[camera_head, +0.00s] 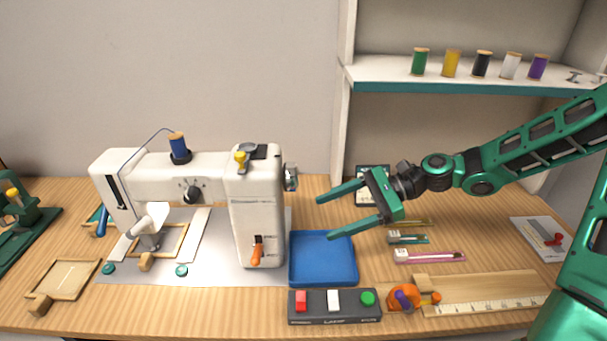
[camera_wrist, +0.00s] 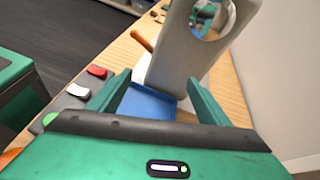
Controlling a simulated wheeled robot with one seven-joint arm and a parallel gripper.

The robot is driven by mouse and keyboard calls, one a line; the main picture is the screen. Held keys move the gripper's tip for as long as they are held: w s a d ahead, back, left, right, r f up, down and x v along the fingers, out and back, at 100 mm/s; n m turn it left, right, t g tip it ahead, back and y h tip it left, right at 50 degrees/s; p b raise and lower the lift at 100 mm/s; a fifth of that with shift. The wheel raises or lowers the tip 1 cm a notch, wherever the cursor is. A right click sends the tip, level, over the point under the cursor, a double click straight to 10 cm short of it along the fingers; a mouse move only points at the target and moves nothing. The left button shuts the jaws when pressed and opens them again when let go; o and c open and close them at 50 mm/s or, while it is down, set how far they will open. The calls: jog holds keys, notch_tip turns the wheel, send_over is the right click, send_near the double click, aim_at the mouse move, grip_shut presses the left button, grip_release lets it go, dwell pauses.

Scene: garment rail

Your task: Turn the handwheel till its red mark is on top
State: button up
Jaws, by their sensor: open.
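The handwheel (camera_head: 291,177) is on the right end of the white sewing machine (camera_head: 258,200), seen nearly edge-on in the head view. I cannot make out a red mark clearly in either view. My gripper (camera_head: 325,218) is open and empty, to the right of the machine and lower than the handwheel, pointing left. Its two fingers (camera_wrist: 159,77) are apart and touch nothing visible.
A blue tray (camera_head: 323,259) lies below my gripper. A dark control box (camera_head: 334,306) with red, white and green buttons is in front of it. An orange lever (camera_head: 257,250) is on the machine's front. A shelf (camera_head: 470,77) with thread spools is at the upper right.

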aim_at(290, 177)
jog(key=w+d+r+m+t+y, duration=0.2)
jog(key=w+d+r+m+y, duration=0.15)
jog(key=r, duration=0.55)
jog(key=a, duration=1.1)
jog(key=shift+a+y, duration=0.15)
jog(key=shift+y, duration=0.3)
jog(key=shift+w+f, duration=0.1)
